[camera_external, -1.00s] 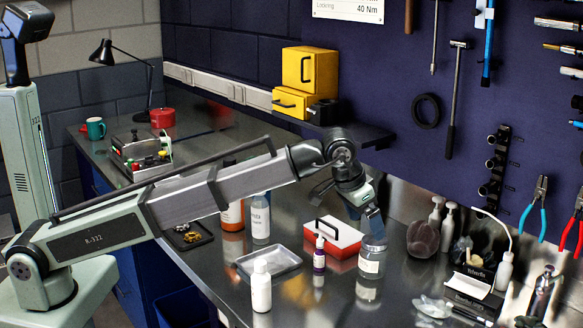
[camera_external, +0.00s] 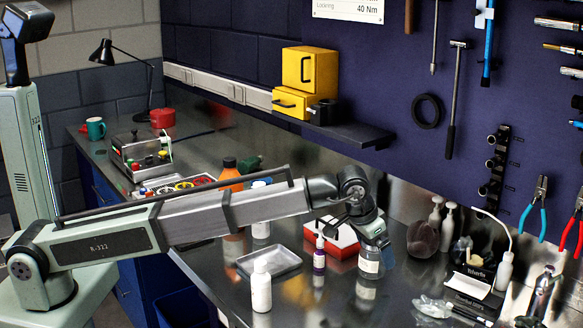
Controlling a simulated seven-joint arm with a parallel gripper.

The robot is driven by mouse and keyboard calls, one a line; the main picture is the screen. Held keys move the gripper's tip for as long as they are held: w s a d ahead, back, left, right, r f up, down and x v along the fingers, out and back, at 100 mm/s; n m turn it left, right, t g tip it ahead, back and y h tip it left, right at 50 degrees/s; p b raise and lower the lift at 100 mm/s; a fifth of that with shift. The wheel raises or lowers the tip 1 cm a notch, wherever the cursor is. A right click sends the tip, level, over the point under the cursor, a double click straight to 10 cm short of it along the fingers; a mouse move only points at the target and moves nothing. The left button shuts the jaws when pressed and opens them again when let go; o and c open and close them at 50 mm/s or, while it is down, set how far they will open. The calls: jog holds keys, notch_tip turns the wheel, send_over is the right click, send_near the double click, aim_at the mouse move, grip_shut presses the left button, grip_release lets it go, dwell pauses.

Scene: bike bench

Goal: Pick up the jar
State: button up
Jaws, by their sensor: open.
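The jar (camera_external: 369,265) is a clear glass container with a white label. It stands upright on the dark metal bench, right of centre. My gripper (camera_external: 372,246) is directly above it and points down, with its fingertips at the jar's upper part. The jaws are open around or just over the jar's top; I cannot tell whether they touch it. The jar's rim and top are mostly hidden by my gripper.
A white bottle (camera_external: 261,287) and a metal tray (camera_external: 270,261) are further left. A dark ribbed object (camera_external: 423,239) stands to the right. Bench in front is clear.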

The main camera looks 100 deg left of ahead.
jog(key=shift+c, duration=0.3)
jog(key=c, duration=1.1)
jog(key=shift+o, duration=0.2)
